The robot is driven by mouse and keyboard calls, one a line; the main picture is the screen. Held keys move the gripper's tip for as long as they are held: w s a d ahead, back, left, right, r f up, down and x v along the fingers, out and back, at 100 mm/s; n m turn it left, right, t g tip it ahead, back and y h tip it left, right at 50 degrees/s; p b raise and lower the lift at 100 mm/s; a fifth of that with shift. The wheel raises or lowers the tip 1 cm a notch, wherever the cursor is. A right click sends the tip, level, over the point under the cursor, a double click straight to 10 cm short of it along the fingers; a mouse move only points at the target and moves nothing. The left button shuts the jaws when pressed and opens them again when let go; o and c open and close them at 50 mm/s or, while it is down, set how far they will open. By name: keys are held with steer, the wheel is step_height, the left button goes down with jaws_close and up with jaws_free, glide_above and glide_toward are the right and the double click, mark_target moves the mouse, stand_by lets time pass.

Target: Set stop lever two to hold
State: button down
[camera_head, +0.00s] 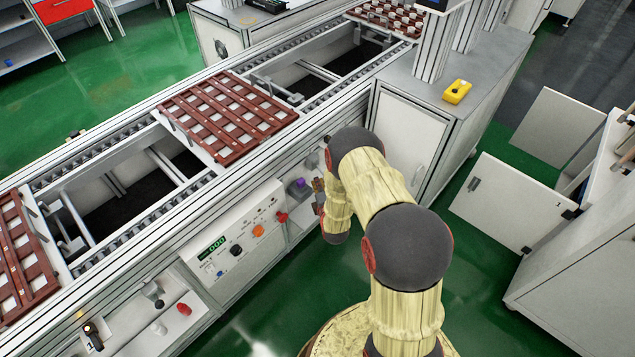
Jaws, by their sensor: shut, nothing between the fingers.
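A side panel (125,325) at the lower left of the conveyor bears a lever with a dark knob (159,303) and a red knob (184,309). A second panel farther right carries a purple part (298,186) and a red knob (282,217). My gripper (318,195) is beside the second panel, just right of the purple part. It is shut and empty, and partly hidden by my arm. I cannot tell whether it touches anything.
The conveyor (330,110) runs diagonally, with a brown tray (225,115) midway and another brown tray (22,262) at left. A control box (232,245) with a green display lies between the panels. A grey cabinet (408,140) stands right of my gripper.

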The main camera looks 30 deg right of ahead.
steer(key=shift+s+r+n+g+p, duration=0.2)
steer(key=shift+r+n+g+p, duration=0.2)
steer(key=shift+g+p, duration=0.7)
steer(key=r+g+p, duration=0.1)
steer(key=p, duration=0.2)
steer(key=r+n+g+p, duration=0.1)
steer(key=r+p, duration=0.1)
steer(key=p, duration=0.1)
steer(key=r+g+p, duration=0.1)
steer(key=p, duration=0.2)
steer(key=shift+s+d+r+h, duration=0.15)
steer(key=shift+s+r+h, duration=0.15)
steer(key=shift+r, duration=0.15)
steer(key=shift+r+p, duration=0.6)
steer(key=shift+r, duration=0.1)
